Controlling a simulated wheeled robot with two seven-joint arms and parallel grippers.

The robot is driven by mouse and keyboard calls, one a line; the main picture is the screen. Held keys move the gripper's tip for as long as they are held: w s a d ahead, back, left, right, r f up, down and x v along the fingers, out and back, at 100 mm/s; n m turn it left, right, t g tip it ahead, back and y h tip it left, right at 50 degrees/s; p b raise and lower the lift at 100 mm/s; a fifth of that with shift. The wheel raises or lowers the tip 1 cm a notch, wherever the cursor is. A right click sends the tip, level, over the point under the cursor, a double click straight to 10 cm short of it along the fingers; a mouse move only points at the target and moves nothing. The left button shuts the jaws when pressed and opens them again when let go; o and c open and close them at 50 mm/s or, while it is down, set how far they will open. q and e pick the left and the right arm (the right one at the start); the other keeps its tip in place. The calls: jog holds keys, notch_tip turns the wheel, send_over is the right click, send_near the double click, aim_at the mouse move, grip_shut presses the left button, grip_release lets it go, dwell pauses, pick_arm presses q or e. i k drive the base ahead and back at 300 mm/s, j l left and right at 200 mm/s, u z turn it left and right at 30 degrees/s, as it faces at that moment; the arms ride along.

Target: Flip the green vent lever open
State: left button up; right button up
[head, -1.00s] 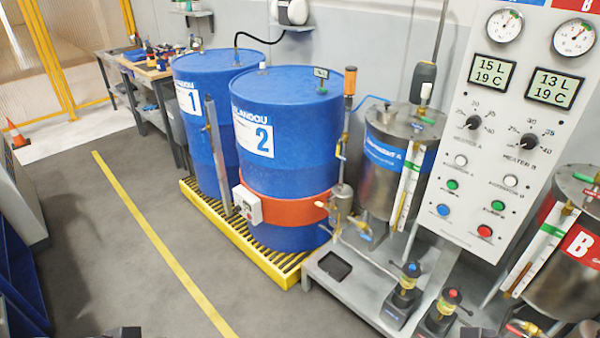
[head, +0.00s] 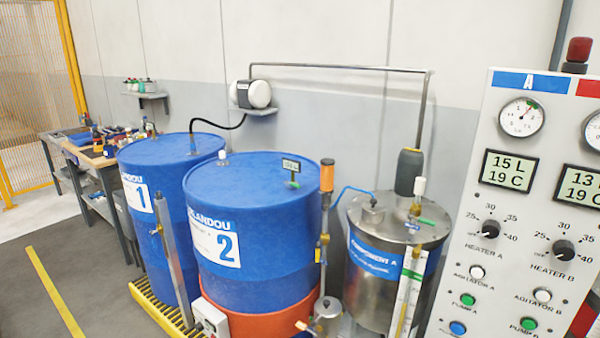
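A small green lever-like part (head: 428,222) shows on the lid of the steel tank labelled Component A (head: 375,250), right of a brass fitting with a white top (head: 417,200). Another small green part (head: 294,184) is under a little display (head: 291,165) on top of blue drum 2 (head: 255,190). I cannot tell from the label or shape which one is the vent lever, nor whether either stands open. Neither of my grippers shows in the head view.
Blue drum 1 (head: 165,170) stands left of drum 2, on a yellow grated pallet (head: 152,309). A control panel (head: 510,250) stands at the right. A pipe (head: 340,67) runs along the wall. A workbench (head: 95,160) is far left; grey floor (head: 85,265) is clear.

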aim_at(293, 184)
jog(key=i+j+z, duration=0.1)
jog(key=i, duration=0.3)
jog(key=i+j+z, duration=0.1)
jog(key=i+j, duration=0.2)
jog(key=i, duration=0.15)
jog(key=i+j+z, duration=0.1)
jog(key=i+j, duration=0.15)
jog(key=i, duration=0.15)
jog(key=i+j+u, duration=0.1)
jog(key=j, duration=0.35)
jog(key=i+j+u, duration=0.15)
jog(key=j, duration=0.35)
